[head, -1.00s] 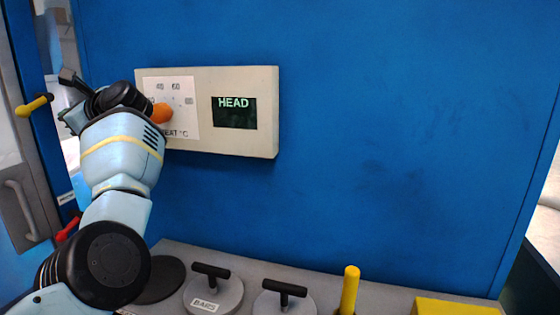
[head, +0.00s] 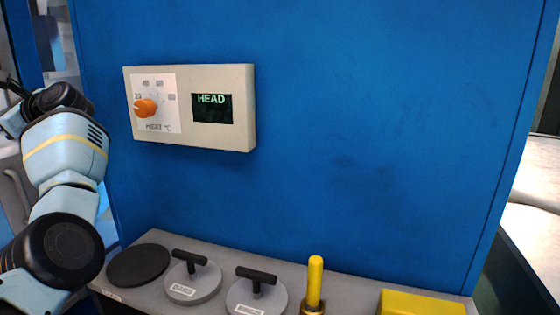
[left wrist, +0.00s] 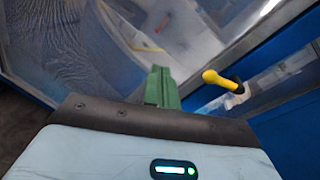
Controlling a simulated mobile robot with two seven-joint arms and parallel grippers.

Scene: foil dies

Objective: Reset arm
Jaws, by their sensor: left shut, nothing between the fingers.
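My left arm stands at the left of the head view, clear of the cream control box (head: 225,140). In the left wrist view my left gripper (left wrist: 160,72) shows its green fingers shut together with nothing between them. Its fingertips are hard to make out in the head view. The display (head: 212,109) reads HEAD. My right gripper is in neither view.
A blue panel (head: 350,120) fills the background. Below it a grey ledge (head: 215,247) carries a black disc (head: 138,265), two T-handled grey discs (head: 193,285), a yellow rod (head: 314,280) and a yellow block (head: 420,303). In the left wrist view a yellow handle (left wrist: 219,80) sits right of the fingers.

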